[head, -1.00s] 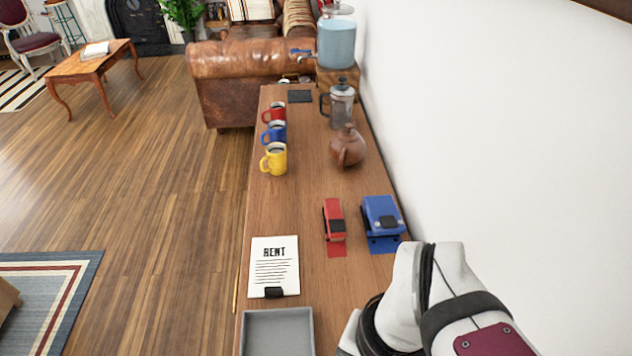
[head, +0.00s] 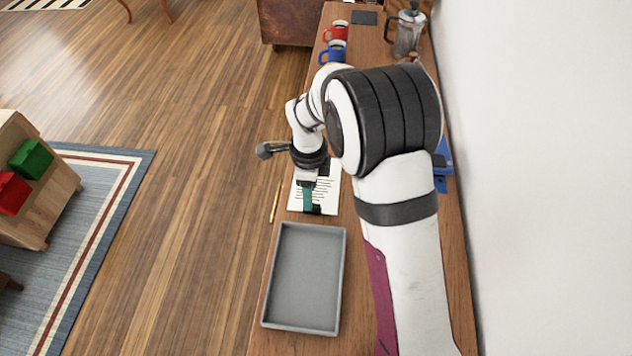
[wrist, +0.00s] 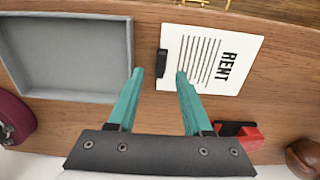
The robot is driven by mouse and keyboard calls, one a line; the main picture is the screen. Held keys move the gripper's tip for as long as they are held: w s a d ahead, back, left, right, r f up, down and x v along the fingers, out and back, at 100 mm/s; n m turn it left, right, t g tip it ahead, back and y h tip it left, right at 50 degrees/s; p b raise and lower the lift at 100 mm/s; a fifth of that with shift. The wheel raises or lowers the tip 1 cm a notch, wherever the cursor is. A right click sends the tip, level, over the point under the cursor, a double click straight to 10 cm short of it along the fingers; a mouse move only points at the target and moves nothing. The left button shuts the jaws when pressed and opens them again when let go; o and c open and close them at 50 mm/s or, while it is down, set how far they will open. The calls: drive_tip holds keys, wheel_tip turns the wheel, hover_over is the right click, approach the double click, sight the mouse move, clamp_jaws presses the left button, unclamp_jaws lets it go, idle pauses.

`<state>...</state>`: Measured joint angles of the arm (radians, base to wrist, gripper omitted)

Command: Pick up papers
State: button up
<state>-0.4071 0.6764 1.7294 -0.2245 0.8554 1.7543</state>
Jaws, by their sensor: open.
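The papers (head: 328,191) are a white stack headed RENT in the wrist view (wrist: 215,62), lying flat on the wooden sideboard with a black clip (wrist: 162,63) at one end. My gripper (wrist: 159,74) has teal fingers, spread apart and empty. In the wrist view the clip shows between the two fingertips. In the head view my gripper (head: 308,203) points down over the clip end of the papers. My arm hides part of the sheet there. I cannot tell whether the fingertips touch the papers.
An empty grey tray (head: 305,283) lies just in front of the papers. A pencil (head: 275,203) is at the sideboard's left edge. A red stapler (wrist: 243,133) and a brown teapot (wrist: 304,158) are beyond. Mugs (head: 333,52) and a French press (head: 408,33) stand farther back. A wall borders the right.

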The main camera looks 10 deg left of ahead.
drive_tip(key=f, duration=0.5)
drive_tip(key=shift+w+d+f, duration=0.1)
drive_tip(key=shift+d, duration=0.1)
clamp_jaws()
